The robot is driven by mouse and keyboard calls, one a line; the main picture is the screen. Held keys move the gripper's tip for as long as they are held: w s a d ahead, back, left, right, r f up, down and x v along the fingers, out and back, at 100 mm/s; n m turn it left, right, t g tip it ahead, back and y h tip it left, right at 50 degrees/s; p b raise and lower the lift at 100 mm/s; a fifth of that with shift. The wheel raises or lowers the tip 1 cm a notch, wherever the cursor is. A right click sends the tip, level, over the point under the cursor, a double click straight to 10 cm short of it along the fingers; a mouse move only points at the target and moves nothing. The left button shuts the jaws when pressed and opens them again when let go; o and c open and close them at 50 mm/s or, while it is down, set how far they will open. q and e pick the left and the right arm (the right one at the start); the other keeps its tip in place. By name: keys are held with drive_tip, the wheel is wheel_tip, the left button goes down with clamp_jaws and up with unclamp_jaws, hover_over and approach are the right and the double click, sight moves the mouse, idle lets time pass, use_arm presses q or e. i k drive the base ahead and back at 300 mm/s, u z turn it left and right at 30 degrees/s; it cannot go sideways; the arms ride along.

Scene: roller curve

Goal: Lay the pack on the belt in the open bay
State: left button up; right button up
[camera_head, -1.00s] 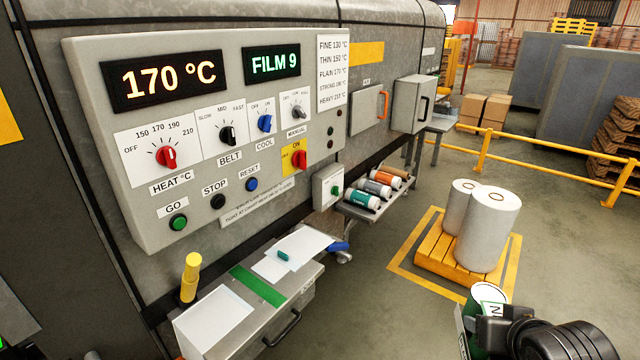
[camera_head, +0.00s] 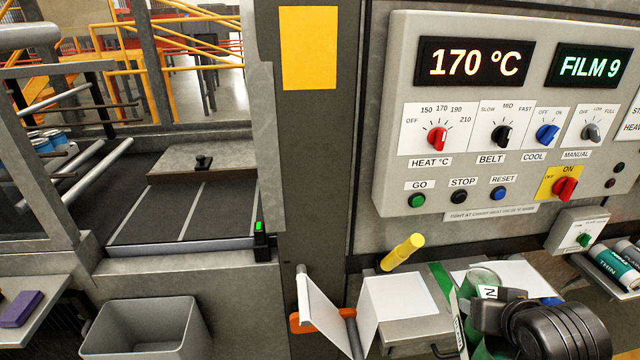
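A pack (camera_head: 484,279) with a green and clear side and a white label marked N is at the lower right, partly hidden by my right gripper (camera_head: 487,314). The dark gripper appears shut on it, in front of the machine's front shelf. The open bay is at the left; its dark belt (camera_head: 160,216) has pale lines dividing it into lanes and shows no pack on it. My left gripper is not in view.
A plate with a black knob (camera_head: 203,162) lies across the bay's far part. A grey bin (camera_head: 145,328) stands below the bay. Blue cans (camera_head: 45,141) sit behind rails at far left.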

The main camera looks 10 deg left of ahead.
sight(202, 211)
drive_tip(key=u, duration=1.95)
drive_tip(key=i, duration=1.65)
